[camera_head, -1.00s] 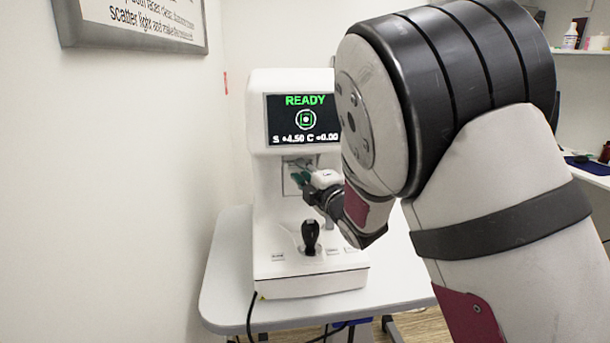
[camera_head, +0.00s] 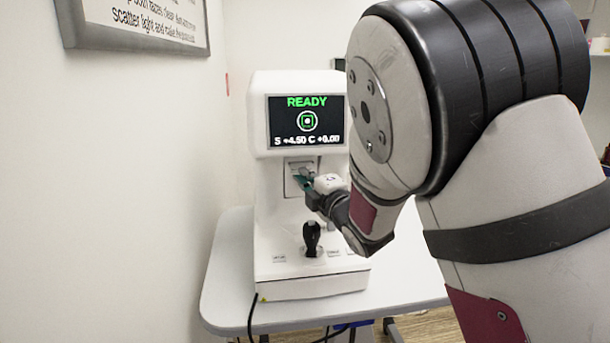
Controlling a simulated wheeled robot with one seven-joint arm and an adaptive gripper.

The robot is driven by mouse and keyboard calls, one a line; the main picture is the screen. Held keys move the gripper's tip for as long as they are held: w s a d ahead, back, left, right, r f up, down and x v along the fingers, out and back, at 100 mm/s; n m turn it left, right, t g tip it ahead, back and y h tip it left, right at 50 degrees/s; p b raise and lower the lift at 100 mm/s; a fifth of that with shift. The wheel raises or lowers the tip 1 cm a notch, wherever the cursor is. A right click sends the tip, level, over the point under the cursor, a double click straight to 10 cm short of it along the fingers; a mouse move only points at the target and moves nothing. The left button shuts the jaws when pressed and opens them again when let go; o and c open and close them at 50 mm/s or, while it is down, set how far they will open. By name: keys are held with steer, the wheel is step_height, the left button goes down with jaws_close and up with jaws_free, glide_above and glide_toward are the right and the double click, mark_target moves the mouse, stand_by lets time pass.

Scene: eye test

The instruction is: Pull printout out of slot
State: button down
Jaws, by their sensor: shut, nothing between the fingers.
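The white eye-test machine (camera_head: 278,215) stands on a table, its screen (camera_head: 306,120) reading READY in green. Below the screen is a recessed slot panel (camera_head: 300,164) on the machine's front. A pale patch shows there, but I cannot tell whether it is the printout or part of the panel. My gripper (camera_head: 301,182), with greenish fingertips, is just in front of the panel's lower part. It is shut with nothing held. Its fingers hide part of the panel, and I cannot tell whether they touch it.
A black joystick (camera_head: 312,238) stands upright on the machine's base below my gripper. The grey table (camera_head: 228,275) has bare room at both sides of the machine. A wall is close on the left, with a framed sign (camera_head: 140,25). My arm covers much of the right side.

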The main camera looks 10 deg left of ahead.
steer(key=shift+s+d, duration=0.25)
steer(key=shift+s, duration=0.7)
steer(key=shift+s+d, duration=0.3)
steer(key=shift+s, duration=0.65)
steer(key=shift+s+d, duration=0.25)
steer(key=shift+s, duration=0.7)
